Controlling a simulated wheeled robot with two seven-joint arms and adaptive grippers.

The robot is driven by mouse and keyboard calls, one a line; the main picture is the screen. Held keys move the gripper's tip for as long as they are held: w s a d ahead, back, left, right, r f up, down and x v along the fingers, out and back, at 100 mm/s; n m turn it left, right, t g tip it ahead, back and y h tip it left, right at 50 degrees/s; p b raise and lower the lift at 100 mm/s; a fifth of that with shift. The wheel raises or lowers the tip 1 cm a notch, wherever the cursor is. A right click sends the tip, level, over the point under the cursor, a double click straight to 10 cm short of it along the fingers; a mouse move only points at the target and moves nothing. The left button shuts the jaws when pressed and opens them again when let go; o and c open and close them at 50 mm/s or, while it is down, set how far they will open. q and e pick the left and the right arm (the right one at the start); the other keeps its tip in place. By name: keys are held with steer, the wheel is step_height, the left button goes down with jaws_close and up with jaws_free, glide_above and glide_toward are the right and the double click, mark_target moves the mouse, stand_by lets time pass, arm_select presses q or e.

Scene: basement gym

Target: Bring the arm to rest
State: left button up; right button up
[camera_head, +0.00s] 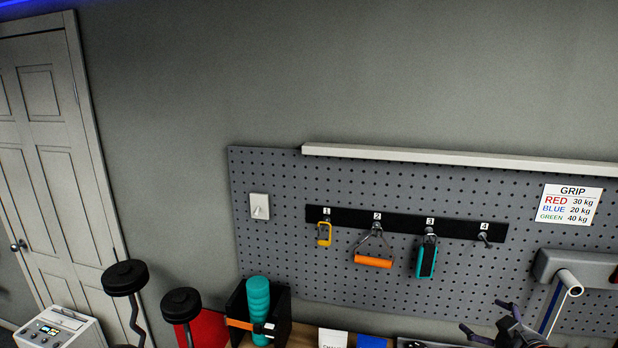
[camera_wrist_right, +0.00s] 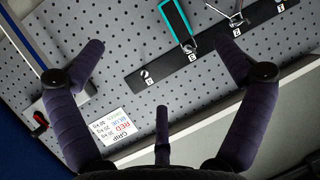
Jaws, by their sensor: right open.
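My right gripper (camera_head: 505,322) shows at the bottom right of the head view, low in front of the pegboard. In the right wrist view my right gripper (camera_wrist_right: 163,55) has its dark fingers spread wide, with nothing between them. The pegboard (camera_head: 275,240) faces it, and the black hook rail (camera_head: 460,227) lies beyond the fingers. The lower part of the right arm is cut off by the head view's edge. My left gripper is in neither view.
On the numbered hooks hang a yellow carabiner (camera_head: 324,234), an orange-handled grip (camera_head: 373,261) and a teal item (camera_head: 427,258); hook 4 (camera_head: 484,237) is bare. A grey bracket with a white roller (camera_head: 569,283) juts out at right. A teal bottle (camera_head: 258,300) stands below left.

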steer(key=a+f+m+g+y, duration=0.1)
steer(key=a+f+g, duration=0.1)
steer(key=a+f, duration=0.5)
steer(key=a+f+m+g+y, duration=0.1)
steer(key=a+f, duration=0.1)
steer(key=f, duration=1)
steer(key=a+f+m+g+y, duration=0.1)
steer(key=a+f+g, duration=0.1)
steer(key=a+f, duration=0.5)
steer(key=s+a+f+g, duration=0.4)
steer(key=s+a+f, duration=0.2)
steer(key=s+f, duration=0.55)
steer(key=s+a+f+g, duration=0.4)
steer(key=s+a+f, duration=0.3)
steer(key=s+f, duration=0.45)
arm_select(q)
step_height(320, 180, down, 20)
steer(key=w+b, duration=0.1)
steer(key=b, duration=1.8)
steer(key=shift+b, duration=0.3)
arm_select(e)
step_height(320, 180, down, 17)
steer(key=w+a, duration=0.1)
steer(key=shift+w+y, duration=0.3)
steer(key=shift+w, duration=0.05)
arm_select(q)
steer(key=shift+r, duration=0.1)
